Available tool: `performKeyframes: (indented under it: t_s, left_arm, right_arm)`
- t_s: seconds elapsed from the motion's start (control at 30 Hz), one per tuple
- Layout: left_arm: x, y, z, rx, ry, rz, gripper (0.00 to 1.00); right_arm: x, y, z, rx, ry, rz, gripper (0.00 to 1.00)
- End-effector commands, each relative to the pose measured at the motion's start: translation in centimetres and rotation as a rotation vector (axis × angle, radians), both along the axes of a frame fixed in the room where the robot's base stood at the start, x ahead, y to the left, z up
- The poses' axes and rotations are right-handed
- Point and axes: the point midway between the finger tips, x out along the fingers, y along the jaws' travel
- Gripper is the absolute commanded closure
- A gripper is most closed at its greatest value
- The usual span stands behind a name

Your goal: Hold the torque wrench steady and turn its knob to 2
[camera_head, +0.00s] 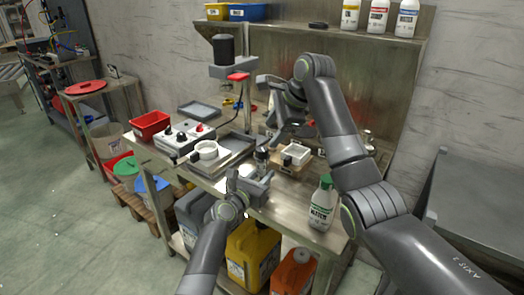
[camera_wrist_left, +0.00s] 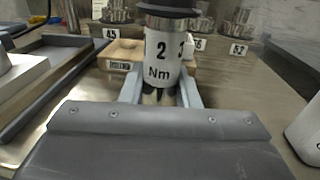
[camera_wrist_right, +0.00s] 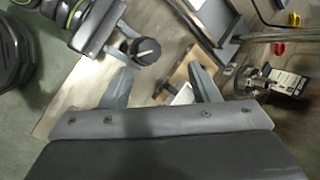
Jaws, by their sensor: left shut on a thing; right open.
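The torque wrench stands about upright in my left gripper (camera_head: 262,173), near the bench's front edge. In the left wrist view, the fingers of my left gripper (camera_wrist_left: 161,92) are shut on it below its white scale sleeve (camera_wrist_left: 160,58). The sleeve shows 2 near the middle, 3 to its right and "Nm" below. Its dark knob (camera_wrist_left: 167,9) is cut off at the top. In the right wrist view the round black knob (camera_wrist_right: 146,50) bears a white line. My right gripper (camera_wrist_right: 162,86) is open and empty, with the knob above its left finger, not between the fingers.
A green-capped bottle (camera_head: 321,204) stands right of the wrench. A wooden block with a white square piece (camera_head: 296,154) is behind it. A grey tray (camera_head: 235,157), a control box (camera_head: 184,139) and a red bin (camera_head: 150,124) lie to the left. Numbered tags (camera_wrist_left: 238,49) stand behind.

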Motion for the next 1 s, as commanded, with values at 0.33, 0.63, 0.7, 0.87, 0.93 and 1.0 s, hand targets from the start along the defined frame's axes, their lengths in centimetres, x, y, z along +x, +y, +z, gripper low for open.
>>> performKeyframes:
  t_s: [0.33,0.63,0.7,0.87,0.93,1.0]
  left_arm:
    - [0.0,0.0,-0.1,0.001,0.001,0.000,1.00]
    - [0.0,0.0,-0.1,0.001,0.001,0.000,1.00]
    - [0.0,0.0,-0.1,0.001,0.001,0.000,1.00]
    - [0.0,0.0,-0.1,0.001,0.001,0.000,1.00]
    - [0.0,0.0,-0.1,0.001,0.001,0.000,1.00]
    - [0.0,0.0,-0.1,0.001,0.001,0.000,1.00]
  right_arm:
    - [-0.8,-0.1,-2.0,-0.144,-0.396,0.448,0.45]
    - [-2.4,-0.7,-2.9,-0.342,-0.748,0.781,0.45]
    - [-2.9,-0.9,-3.0,-0.401,-0.828,0.851,0.45]
    - [-4.2,-1.5,-3.1,-0.552,-1.007,0.999,0.45]
    - [-4.9,-1.8,-3.1,-0.627,-1.081,1.059,0.45]
    - [-5.5,-2.1,-3.1,-0.701,-1.148,1.114,0.45]
